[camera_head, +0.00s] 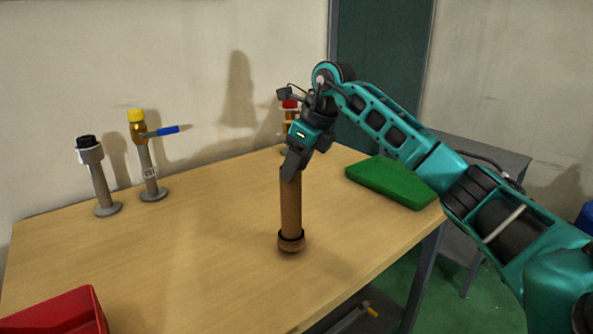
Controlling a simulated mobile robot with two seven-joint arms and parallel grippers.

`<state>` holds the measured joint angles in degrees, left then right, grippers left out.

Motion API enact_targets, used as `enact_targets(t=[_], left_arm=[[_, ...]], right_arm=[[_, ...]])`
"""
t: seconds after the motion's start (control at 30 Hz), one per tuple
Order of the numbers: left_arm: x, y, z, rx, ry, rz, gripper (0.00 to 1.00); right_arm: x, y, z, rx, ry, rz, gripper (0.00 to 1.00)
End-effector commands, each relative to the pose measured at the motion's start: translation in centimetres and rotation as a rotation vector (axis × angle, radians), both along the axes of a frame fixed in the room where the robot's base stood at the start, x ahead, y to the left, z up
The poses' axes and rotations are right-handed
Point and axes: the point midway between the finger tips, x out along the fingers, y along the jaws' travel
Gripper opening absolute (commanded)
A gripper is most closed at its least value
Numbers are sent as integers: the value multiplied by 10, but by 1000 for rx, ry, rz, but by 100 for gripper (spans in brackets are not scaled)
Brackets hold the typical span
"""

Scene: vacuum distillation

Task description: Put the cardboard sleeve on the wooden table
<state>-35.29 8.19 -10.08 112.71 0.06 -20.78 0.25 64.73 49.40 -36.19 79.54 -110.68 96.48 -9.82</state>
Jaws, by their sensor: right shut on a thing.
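The cardboard sleeve (291,208) is a tall brown tube with a wider ring at its foot. It stands upright at the middle of the wooden table (190,245); its foot looks to be on or just above the top, I cannot tell which. My right gripper (291,168) is shut on the upper end of the sleeve from above and hides its top. My left gripper is not in view.
A grey stand with a black cap (98,178) and a lab tap with a yellow top (145,150) stand at the back left. A red-topped tap (290,108) is behind my gripper. A green block (390,182) lies right, a red bin (60,312) front left.

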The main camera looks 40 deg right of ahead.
Motion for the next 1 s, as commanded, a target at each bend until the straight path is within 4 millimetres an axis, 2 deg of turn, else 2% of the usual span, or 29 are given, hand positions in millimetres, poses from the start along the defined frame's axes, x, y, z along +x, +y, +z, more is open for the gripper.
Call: enact_targets(t=[0.07,0.43,0.47,0.7,1.0], left_arm=[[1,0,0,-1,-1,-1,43],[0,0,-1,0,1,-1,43],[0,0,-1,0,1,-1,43],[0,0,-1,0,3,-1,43],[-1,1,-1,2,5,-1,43]], right_arm=[[0,0,-10,0,0,0,0],[0,0,-14,-1,-3,0,0],[0,0,-15,-1,-1,1,49],[0,0,-14,-1,-1,1,72],[0,0,-10,-1,-1,1,73]])
